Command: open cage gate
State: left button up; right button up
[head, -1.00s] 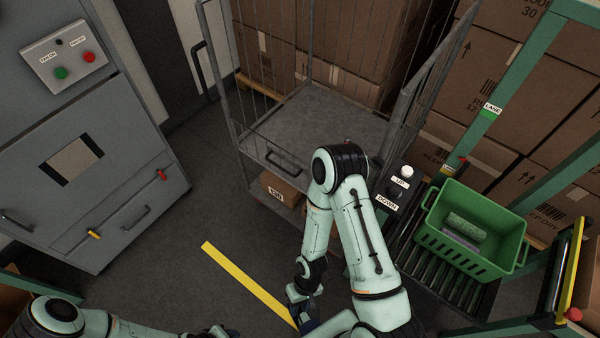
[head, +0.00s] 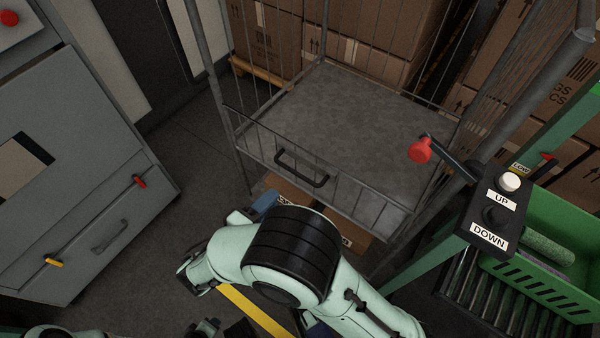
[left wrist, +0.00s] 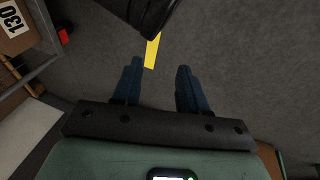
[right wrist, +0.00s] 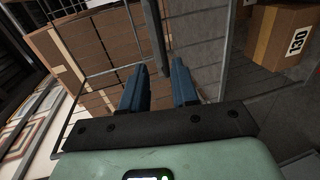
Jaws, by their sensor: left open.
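The cage gate (head: 345,192) is the low wire front of the grey cage trolley. It stands upright across the front of the deck, with a black handle (head: 302,170) in its middle. My right gripper (head: 265,203) is low in front of the gate, left of and below the handle in the head view. In the right wrist view its blue fingers (right wrist: 159,85) are apart and empty, with a dark bar, apparently the handle, just beyond the tips. My left gripper (left wrist: 155,85) is open and empty over the floor, away from the cage.
A red knob (head: 420,150) on a dark lever is at the cage's right side. An UP/DOWN control box (head: 488,212) and a green crate (head: 575,225) stand to the right. A grey cabinet (head: 75,190) is at the left. Floor between is clear, with a yellow line (head: 255,310).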

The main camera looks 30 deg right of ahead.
aim_at(298, 173)
jog(key=b+x, duration=0.2)
jog(key=x, duration=1)
pick_arm(q)
jog(key=shift+g, duration=0.6)
jog(key=s+f, duration=0.2)
jog(key=s+a+f, duration=0.1)
jog(key=f, duration=0.1)
jog(key=shift+s, duration=0.35)
pick_arm(e)
grip_shut()
